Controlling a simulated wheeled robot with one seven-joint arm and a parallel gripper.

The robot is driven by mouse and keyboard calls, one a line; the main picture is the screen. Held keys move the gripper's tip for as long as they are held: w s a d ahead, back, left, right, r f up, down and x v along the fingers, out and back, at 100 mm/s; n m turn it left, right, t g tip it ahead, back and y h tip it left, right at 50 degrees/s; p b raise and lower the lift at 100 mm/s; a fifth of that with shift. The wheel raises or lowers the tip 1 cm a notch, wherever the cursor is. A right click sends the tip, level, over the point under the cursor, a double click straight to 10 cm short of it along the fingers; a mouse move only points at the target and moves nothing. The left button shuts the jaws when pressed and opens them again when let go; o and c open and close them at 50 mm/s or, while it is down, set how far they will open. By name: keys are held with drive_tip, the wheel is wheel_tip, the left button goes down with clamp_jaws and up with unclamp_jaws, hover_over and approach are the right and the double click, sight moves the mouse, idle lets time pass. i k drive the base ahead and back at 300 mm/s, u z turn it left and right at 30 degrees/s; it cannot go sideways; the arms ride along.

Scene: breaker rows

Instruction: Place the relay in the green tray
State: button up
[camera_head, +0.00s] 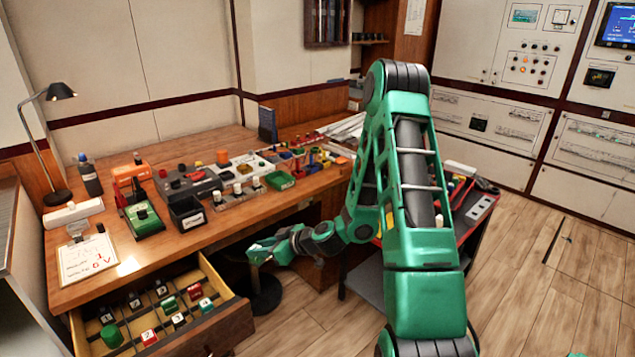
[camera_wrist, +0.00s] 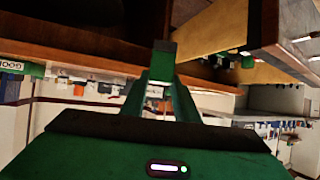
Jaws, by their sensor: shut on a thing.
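The green tray (camera_head: 281,180) stands on the wooden desk, near its front edge right of the middle. A green edge beside a label partly reading "GOO" shows at the left of the wrist view (camera_wrist: 33,69) and looks like this tray. My gripper (camera_head: 261,250) is in front of the desk, to the right of the open drawer, below and apart from the tray. In the wrist view, my gripper (camera_wrist: 163,65) is shut on a small dark green block, the relay (camera_wrist: 164,47), at its fingertips. The head view shows the relay too small to make out.
The open drawer (camera_head: 218,325) holds several red, green and black labelled blocks. A black bin (camera_head: 187,213), a green-topped device (camera_head: 143,219) and a clipboard (camera_head: 87,258) stand on the desk. A dark stool (camera_head: 265,293) is below my gripper. A cart (camera_head: 480,215) stands right.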

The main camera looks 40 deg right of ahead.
sight(280, 183)
drive_tip(key=z, duration=0.45)
drive_tip(key=i, duration=0.1)
drive_tip(key=z, duration=2.25)
drive_tip(key=i, duration=0.65)
drive_tip(key=u, duration=2.9)
drive_tip(key=i, duration=0.4)
